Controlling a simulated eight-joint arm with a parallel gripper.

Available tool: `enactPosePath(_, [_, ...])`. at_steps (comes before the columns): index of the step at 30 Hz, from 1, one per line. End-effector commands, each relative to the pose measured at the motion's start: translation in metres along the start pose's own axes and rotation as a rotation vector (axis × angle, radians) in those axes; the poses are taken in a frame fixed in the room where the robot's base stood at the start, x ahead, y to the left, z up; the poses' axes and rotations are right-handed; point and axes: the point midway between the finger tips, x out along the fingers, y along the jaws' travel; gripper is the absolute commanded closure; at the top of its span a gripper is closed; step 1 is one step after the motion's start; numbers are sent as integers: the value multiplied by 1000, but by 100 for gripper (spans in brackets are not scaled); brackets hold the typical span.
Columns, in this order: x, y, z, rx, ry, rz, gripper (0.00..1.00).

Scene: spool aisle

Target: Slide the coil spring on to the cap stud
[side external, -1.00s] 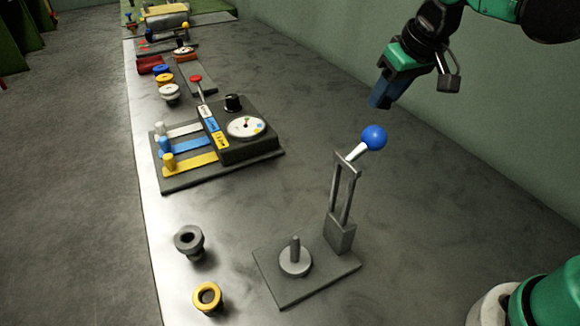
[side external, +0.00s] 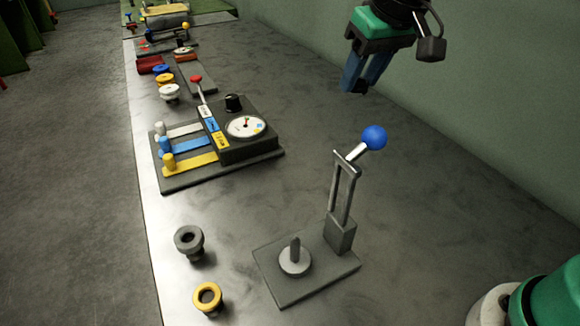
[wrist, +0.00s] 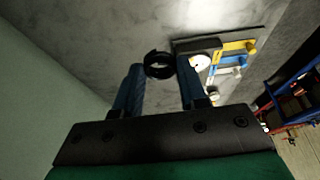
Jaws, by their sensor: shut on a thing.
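My gripper (side external: 357,86) hangs high above the bench in the side view, beyond the blue-balled lever, with its blue fingers pointing down. In the wrist view my gripper (wrist: 160,66) is shut on a dark ring-shaped coil, which I take for the coil spring (wrist: 159,72). The spring cannot be made out in the side view. An upright grey stud (side external: 295,246), seemingly the cap stud, stands on a round disc on a grey base plate (side external: 283,290). The stud is bare and well apart from my gripper.
A lever with a blue ball (side external: 374,138) rises from the same plate behind the stud. A grey spool (side external: 189,240) and a yellow spool (side external: 207,297) stand left of it. A dial panel (side external: 232,150) with coloured strips is farther back.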

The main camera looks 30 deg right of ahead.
Motion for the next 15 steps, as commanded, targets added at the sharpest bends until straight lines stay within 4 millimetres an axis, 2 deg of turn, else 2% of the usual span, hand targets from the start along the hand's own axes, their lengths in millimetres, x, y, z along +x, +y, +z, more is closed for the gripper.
enactPosePath(1, [-2, -17, 5, -13, -3, -3, 100])
enactPosePath(6, [-10, -70, 28, -16, -4, 2, 100])
enactPosePath(9, [-16, -94, 42, -13, 4, 5, 100])
enactPosePath(15, [-26, -127, 67, -5, 25, 5, 100])
